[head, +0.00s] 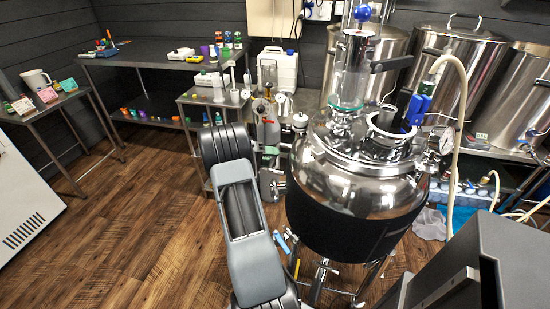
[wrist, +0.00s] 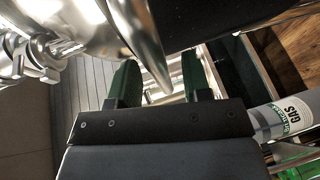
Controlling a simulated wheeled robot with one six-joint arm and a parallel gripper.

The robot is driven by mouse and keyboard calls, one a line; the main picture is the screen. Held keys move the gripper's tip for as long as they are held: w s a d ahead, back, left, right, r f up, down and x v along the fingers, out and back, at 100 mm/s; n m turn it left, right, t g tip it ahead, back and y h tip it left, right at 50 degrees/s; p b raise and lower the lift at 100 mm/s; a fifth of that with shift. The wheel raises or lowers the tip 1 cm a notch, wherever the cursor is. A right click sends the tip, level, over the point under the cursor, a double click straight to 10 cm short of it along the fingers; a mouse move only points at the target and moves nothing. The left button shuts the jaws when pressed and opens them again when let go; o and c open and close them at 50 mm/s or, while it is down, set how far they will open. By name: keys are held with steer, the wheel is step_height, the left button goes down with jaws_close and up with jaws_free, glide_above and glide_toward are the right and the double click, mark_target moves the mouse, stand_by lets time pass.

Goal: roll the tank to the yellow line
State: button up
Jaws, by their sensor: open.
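The tank (head: 350,195) is a shiny steel vessel with a black jacket, standing upright on metal legs right of centre in the head view. Fittings, a gauge and a glass column stand on its lid. My gripper's two green fingers show apart in the wrist view (wrist: 160,78), with curved steel just beyond them and thin metal bars behind. In the head view my gripper is close by the tank's left side, mostly hidden by my arm. I cannot tell if it touches the tank. A small yellow strip (head: 297,268) shows by the tank's legs; I cannot tell whether it is the line.
A steel table with bottles (head: 165,60) stands at the back left, and a small side table (head: 35,112) at far left. Large steel kettles (head: 450,60) line the back right. Wood floor (head: 140,235) is clear at left.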

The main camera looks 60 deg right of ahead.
steer(key=shift+s+d+f, duration=0.1)
steer(key=shift+s+d, duration=0.3)
steer(key=shift+s, duration=0.1)
jaws_close()
stand_by(0.3)
